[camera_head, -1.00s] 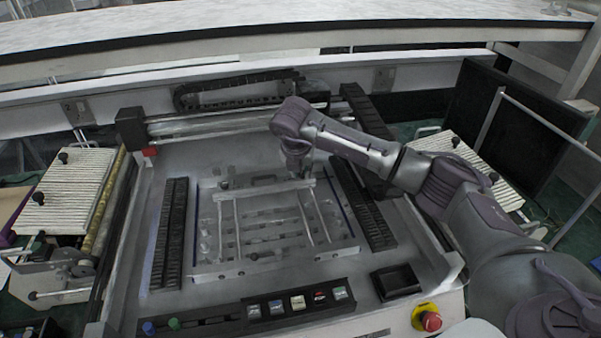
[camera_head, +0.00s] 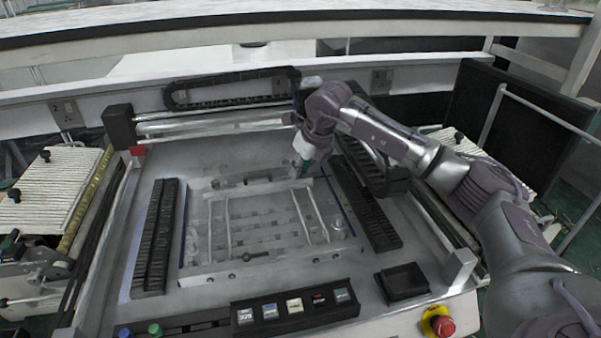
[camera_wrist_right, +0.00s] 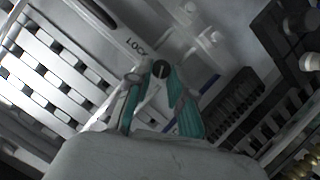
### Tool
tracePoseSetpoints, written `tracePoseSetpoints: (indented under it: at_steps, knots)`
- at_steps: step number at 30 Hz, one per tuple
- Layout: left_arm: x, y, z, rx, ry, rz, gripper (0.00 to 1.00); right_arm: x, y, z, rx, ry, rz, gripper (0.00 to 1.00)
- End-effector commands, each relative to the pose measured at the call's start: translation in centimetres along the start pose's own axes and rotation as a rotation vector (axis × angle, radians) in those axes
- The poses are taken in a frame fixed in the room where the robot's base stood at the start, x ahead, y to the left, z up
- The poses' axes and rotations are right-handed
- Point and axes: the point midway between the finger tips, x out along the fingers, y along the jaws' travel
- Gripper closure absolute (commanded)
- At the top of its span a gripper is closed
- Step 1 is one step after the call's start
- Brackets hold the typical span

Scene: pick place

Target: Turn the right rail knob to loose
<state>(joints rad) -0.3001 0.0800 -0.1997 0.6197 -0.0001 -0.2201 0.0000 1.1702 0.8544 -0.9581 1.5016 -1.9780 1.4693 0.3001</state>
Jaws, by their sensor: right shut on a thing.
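The right rail knob (camera_wrist_right: 160,69) is a small black round knob with a pale line, on a light bracket beside the printed word LOCK. My right gripper (camera_wrist_right: 158,105) has its green-padded fingers on either side of the knob and is shut on it. In the head view my right gripper (camera_head: 303,165) is at the right end of the rear rail of the frame (camera_head: 250,188); the knob is too small and covered to make out there. My left gripper is in neither view.
The frame lies on the grey machine bed between black slotted strips (camera_head: 155,240) and (camera_head: 368,210). A button panel (camera_head: 295,305), a black tray (camera_head: 402,282) and a red stop button (camera_head: 443,326) are along the front. A cable chain (camera_head: 230,87) runs behind.

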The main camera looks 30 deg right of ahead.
Motion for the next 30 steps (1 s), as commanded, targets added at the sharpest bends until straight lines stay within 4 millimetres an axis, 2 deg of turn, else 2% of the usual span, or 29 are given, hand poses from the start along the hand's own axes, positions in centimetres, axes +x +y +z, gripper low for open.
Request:
tracePoseSetpoints:
  at_steps: [9, 30]
  knots:
    - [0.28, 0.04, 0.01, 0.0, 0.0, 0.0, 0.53, -0.13, -0.48, 0.22, -0.274, -0.004, 0.114, 1.0]
    - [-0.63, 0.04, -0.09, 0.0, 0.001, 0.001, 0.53, -0.01, -1.02, 0.68, -0.85, -0.003, 0.351, 1.0]
